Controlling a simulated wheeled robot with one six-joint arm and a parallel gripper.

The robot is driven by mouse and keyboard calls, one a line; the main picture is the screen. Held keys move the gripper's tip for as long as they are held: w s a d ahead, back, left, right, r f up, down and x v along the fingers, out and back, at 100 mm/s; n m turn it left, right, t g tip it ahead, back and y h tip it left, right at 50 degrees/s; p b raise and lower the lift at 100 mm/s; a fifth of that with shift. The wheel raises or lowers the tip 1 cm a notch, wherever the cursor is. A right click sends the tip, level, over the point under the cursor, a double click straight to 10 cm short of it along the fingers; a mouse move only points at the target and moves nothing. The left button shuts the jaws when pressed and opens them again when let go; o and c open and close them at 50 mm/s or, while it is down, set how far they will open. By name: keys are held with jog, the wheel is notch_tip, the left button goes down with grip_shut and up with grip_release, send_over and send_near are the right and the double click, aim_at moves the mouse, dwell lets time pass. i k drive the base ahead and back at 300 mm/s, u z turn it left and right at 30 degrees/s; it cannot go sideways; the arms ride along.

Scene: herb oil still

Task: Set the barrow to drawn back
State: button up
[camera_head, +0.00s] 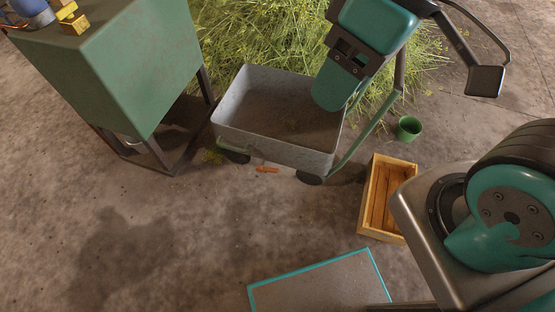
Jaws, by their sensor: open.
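The barrow (233,112) is a shallow grey metal tray on dark wheels, at the upper middle. It appears empty apart from a few herb bits. A green bar (362,142) rises from its right side toward the upper right, and a short green piece shows at its near left corner. My gripper (443,84) is at the upper right, with its dark fingers apart and nothing visible between them. One finger pad is clear of everything. The other side is near the upper end of the green bar, and I cannot tell whether they touch. My teal arm link hides the tray's far right corner.
A green box-like stand (140,80) on legs is close to the barrow's left. A herb heap (240,35) lies behind it. A small orange piece (267,169) is in front. A green cup (408,128) and wooden crate (378,195) stand right. Floor at lower left is clear.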

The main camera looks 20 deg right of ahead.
aim_at(245, 123)
jog(key=k, duration=0.6)
jog(key=u, duration=1.05)
jog(key=i, duration=0.9)
jog(key=u, duration=0.6)
